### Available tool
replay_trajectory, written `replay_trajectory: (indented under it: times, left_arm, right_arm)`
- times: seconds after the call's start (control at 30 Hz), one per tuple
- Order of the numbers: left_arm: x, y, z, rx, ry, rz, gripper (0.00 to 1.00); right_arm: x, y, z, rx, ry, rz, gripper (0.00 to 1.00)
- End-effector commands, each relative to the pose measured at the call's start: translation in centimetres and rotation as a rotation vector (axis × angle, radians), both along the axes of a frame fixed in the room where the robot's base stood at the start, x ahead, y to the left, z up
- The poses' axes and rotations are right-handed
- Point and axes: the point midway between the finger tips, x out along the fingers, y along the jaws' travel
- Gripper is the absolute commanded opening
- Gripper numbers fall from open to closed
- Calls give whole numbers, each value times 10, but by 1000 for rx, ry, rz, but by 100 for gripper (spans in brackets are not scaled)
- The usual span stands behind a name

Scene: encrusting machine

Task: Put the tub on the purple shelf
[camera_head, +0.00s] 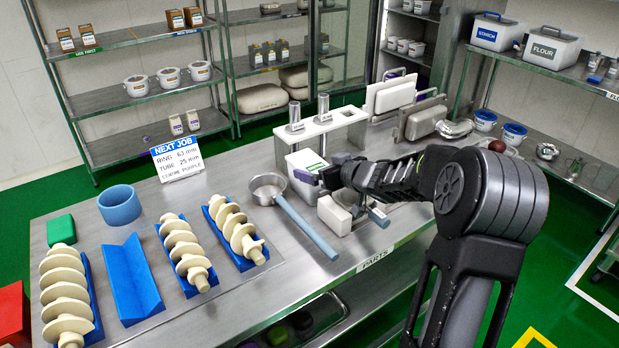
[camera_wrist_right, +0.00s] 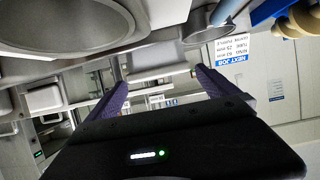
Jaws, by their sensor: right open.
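Several white tubs are in the head view: a row (camera_head: 168,78) on the left rack, smaller ones (camera_head: 403,46) on the back rack, and blue-lidded ones (camera_head: 514,134) at the right. I cannot tell which is meant. No shelf shows as clearly purple; the back rack (camera_head: 433,62) has a dark, faintly purplish part. My right gripper (camera_head: 322,178) is over the steel table beside a white box (camera_head: 303,162). In the wrist view its purple fingers (camera_wrist_right: 165,90) are apart, with nothing visibly held between them. My left gripper is out of view.
The steel table (camera_head: 235,290) holds a steel pan (camera_head: 268,188), a blue ring (camera_head: 119,205), cream augers (camera_head: 183,250) on blue cradles and a white stand (camera_head: 340,118). A NEXT JOB card (camera_head: 177,158) stands at the back edge. STARCH (camera_head: 497,31) and FLOUR (camera_head: 548,47) bins are at the upper right.

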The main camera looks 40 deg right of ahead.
Motion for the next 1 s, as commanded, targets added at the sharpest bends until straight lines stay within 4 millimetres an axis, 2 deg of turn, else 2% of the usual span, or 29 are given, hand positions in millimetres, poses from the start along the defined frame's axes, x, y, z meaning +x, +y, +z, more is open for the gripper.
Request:
replay_trajectory:
  times: [0.4, 1.0]
  left_arm:
    - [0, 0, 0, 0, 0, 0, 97]
    - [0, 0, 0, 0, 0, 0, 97]
  right_arm:
    - [46, 1, -17, -1, 1, 1, 98]
    - [48, 0, -18, 0, 0, 1, 98]
